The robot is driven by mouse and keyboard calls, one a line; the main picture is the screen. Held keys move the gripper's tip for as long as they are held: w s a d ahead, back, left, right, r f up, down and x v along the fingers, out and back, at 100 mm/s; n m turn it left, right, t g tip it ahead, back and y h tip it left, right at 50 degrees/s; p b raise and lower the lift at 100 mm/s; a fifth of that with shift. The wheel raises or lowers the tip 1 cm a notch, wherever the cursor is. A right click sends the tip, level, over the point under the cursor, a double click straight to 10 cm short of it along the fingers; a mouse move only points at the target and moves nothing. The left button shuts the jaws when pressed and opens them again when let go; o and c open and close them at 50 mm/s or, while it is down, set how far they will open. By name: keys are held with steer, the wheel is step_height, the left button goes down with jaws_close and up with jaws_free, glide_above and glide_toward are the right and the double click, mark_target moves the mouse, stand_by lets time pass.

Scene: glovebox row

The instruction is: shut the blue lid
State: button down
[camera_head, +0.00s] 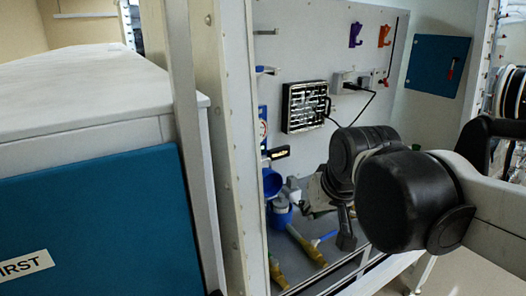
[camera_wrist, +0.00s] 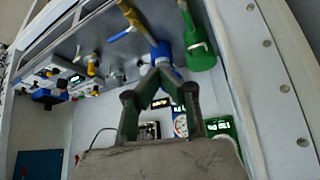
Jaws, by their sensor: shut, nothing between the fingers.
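A blue lid (camera_head: 272,182) stands tilted up at the edge of a blue container (camera_head: 280,214) on the grey bench inside the glovebox, in the head view. The lid appears raised, not lying over the container. My gripper (camera_wrist: 159,74) is shut and empty in the wrist view, its fingertips meeting just in front of a blue part (camera_wrist: 162,52). I cannot tell whether that part is the lid or the container, or whether the fingertips touch it. In the head view my wrist and arm come in from the right and hide part of the bench.
A green container (camera_wrist: 200,45) stands close beside the blue part. A black-framed grille (camera_head: 305,106) and a socket with a cable (camera_head: 350,82) are on the back wall. A white post (camera_head: 215,150) borders the opening at left.

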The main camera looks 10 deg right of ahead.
steer(key=w+a+r+n+g+p, duration=0.1)
steer(key=w+r+p, duration=0.2)
steer(key=w, duration=1.1)
steer(key=w+r+g+p, duration=0.1)
steer(key=w+r+p, duration=0.25)
steer(key=w, duration=1.05)
steer(key=w+f+p, duration=0.2)
steer(key=w+f, duration=0.1)
steer(key=w, duration=0.6)
steer(key=a+p+x, duration=0.1)
steer(key=x, duration=0.9)
steer(key=shift+w+a+f+y+p, duration=0.15)
steer(key=shift+w+f+y+p, duration=0.05)
steer(key=shift+w+y+p, duration=0.15)
steer(key=shift+n, duration=0.3)
